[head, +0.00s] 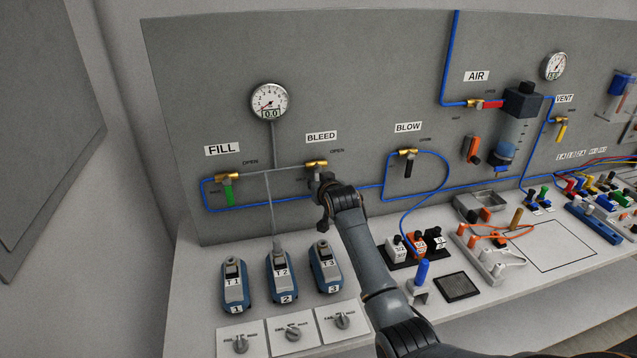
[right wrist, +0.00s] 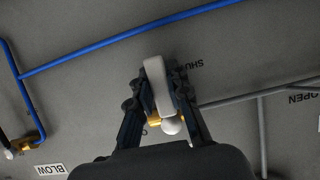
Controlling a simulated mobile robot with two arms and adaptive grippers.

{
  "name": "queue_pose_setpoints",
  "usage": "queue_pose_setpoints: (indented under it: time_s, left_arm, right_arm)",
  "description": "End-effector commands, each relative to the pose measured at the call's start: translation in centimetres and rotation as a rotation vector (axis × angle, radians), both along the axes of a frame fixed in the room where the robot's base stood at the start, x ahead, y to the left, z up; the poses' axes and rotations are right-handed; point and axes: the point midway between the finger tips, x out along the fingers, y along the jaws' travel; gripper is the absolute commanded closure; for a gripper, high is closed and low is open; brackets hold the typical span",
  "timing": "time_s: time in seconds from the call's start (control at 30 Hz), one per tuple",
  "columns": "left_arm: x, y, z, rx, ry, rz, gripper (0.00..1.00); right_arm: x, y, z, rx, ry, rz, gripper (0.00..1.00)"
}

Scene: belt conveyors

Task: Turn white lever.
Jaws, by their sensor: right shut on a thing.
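The white lever (right wrist: 155,80) belongs to the brass BLEED valve (head: 316,163) on the grey panel. In the right wrist view it lies between the two dark fingers of my right gripper (right wrist: 158,92), which is shut on it. The brass body (right wrist: 153,119) shows near the base of the lever. Part of the SHUT mark is visible beside the lever, and the OPEN mark is farther right. In the head view my right gripper (head: 320,182) is just below the BLEED valve and hides most of the lever. My left gripper is in neither view.
The FILL valve with a green lever (head: 229,192) is to the left, the BLOW valve with a black lever (head: 408,168) to the right. Blue tubing (head: 440,188) runs along the panel close by. Several blue-grey units (head: 233,287) stand on the bench below.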

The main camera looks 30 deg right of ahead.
Motion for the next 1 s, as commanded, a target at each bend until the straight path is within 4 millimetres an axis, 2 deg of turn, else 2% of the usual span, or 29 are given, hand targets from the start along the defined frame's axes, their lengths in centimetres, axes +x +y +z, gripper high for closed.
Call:
queue_pose_setpoints:
  time_s: [0.3, 0.33, 0.4, 0.43, 0.77, 1.0]
  left_arm:
    - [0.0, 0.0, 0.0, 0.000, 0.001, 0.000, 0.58]
    - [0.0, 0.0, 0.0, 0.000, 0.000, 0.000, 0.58]
    - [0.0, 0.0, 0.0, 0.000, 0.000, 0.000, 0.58]
    - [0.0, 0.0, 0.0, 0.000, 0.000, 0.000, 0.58]
    - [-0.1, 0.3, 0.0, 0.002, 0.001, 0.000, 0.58]
    - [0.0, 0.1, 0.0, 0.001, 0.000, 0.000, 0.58]
  right_arm:
    - [0.0, 0.1, 0.0, 0.007, -0.004, 0.000, 1.00]
    - [0.0, 0.1, 0.0, 0.007, -0.004, 0.000, 0.77]
    - [0.0, 0.1, 0.0, 0.006, -0.002, 0.000, 0.63]
    - [0.0, 0.1, 0.0, 0.006, -0.002, 0.000, 0.58]
    - [-0.1, 0.1, 0.1, 0.004, -0.002, -0.001, 0.58]
    - [-2.0, 0.5, 0.8, 0.003, -0.003, 0.000, 0.58]
